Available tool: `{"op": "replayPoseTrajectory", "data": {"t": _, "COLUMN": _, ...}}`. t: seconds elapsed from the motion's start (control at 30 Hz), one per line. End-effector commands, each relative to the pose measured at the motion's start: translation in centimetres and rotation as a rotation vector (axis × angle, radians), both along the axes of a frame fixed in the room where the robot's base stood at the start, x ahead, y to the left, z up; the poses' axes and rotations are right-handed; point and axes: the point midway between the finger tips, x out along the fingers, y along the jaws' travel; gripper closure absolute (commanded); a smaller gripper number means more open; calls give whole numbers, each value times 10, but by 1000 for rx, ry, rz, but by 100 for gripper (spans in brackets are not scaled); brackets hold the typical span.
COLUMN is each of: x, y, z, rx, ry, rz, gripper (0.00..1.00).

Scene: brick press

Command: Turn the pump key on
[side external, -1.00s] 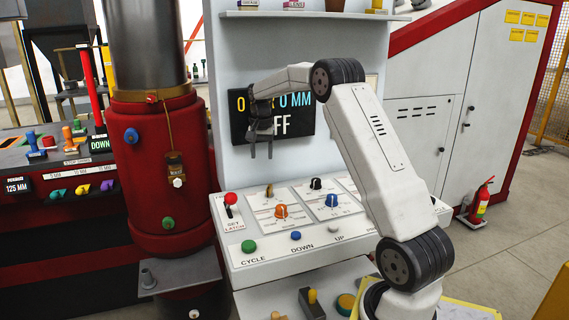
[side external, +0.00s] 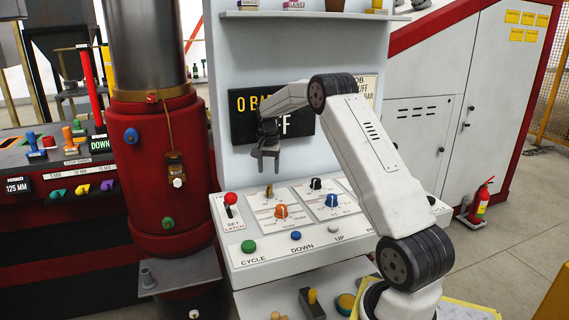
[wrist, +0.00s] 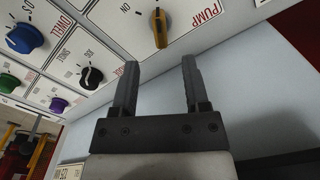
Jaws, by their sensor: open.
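The pump key is a yellow-orange key-shaped knob (wrist: 160,27) beside the red PUMP label in the wrist view, near its top edge. In the side external view the key (side external: 269,191) stands small at the back left of the sloped white control panel (side external: 245,262). My gripper (side external: 266,169) is open and empty above the key, fingers pointing down, with a gap to it. In the wrist view the gripper (wrist: 160,63) shows two dark fingers apart, and the key lies beyond the tips, roughly centred between them. An ON marking is printed beside the key.
An orange knob (side external: 281,211), a blue knob (side external: 332,200), a black knob (side external: 315,184) and a red-topped latch lever (side external: 230,199) share the panel. A dark display (side external: 243,129) reading partly "FF" is behind my arm. The red press column (side external: 160,200) stands left.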

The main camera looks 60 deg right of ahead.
Motion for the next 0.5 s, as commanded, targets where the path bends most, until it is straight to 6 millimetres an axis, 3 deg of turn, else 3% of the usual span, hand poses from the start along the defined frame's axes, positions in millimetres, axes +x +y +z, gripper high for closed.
{"op": "replayPoseTrajectory", "data": {"t": 0.5, "x": 0, "y": 0, "z": -55, "rx": 1, "ry": 1, "rz": 0, "gripper": 41}}
